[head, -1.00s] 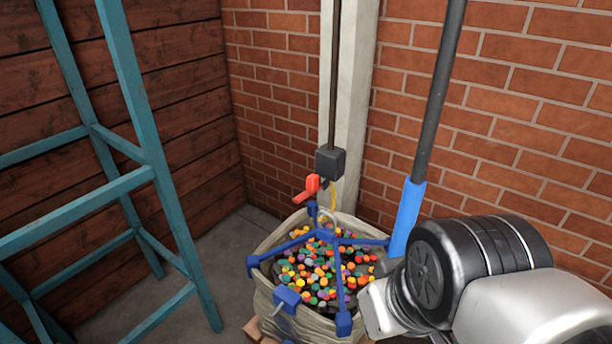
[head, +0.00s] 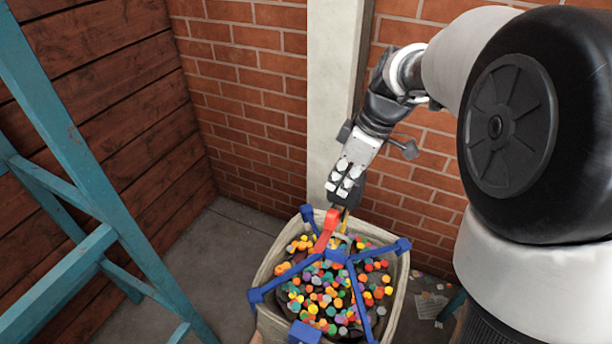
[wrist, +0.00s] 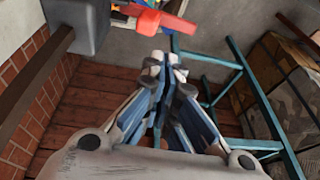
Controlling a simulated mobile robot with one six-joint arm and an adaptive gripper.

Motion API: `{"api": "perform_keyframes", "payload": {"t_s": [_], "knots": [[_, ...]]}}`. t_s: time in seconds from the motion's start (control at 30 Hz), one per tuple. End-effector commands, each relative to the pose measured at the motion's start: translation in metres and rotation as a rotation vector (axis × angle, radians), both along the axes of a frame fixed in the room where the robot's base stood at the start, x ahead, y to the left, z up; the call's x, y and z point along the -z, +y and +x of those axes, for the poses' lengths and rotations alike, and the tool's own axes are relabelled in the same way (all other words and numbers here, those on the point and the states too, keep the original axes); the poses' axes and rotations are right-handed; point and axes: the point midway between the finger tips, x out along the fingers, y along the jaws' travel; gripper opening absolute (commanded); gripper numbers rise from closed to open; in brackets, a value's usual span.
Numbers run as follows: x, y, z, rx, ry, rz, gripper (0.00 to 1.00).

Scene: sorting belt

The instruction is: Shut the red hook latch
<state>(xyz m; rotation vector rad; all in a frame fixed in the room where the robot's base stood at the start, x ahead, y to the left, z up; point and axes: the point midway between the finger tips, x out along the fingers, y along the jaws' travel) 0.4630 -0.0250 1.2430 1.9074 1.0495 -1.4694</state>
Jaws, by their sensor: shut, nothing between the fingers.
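The red hook latch (head: 327,230) stands out over the back rim of the bag in the head view, tilted, with its lower end towards the blue frame. It also shows at the top of the wrist view (wrist: 158,20), beside a dark grey block (wrist: 87,25). My gripper (head: 342,198) is shut and empty, pointing down just above and behind the latch in the head view. In the wrist view its closed fingertips (wrist: 165,62) lie below the latch, with a visible gap. My gripper hides the block and the hook in the head view.
A pale bag (head: 262,278) full of coloured pieces hangs under a blue four-armed frame (head: 335,256). A pale post (head: 328,100) and brick wall stand behind. A teal metal frame (head: 95,190) stands at the left, with bare floor between it and the bag.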

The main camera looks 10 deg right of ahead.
Motion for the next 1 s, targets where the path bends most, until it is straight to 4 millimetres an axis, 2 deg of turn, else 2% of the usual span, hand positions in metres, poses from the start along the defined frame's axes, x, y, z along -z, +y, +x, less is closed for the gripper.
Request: {"api": "perform_keyframes", "payload": {"t_s": [0.27, 0.43, 0.8, 1.0], "knots": [[0.001, 0.000, 0.000, 0.000, 0.000, 0.000, 0.00], [0.013, 0.004, 0.001, -0.001, 0.003, 0.001, 0.00], [0.086, 0.024, 0.008, -0.002, 0.006, 0.000, 0.00], [0.118, 0.029, 0.008, 0.001, 0.003, 0.000, 0.00]]}}
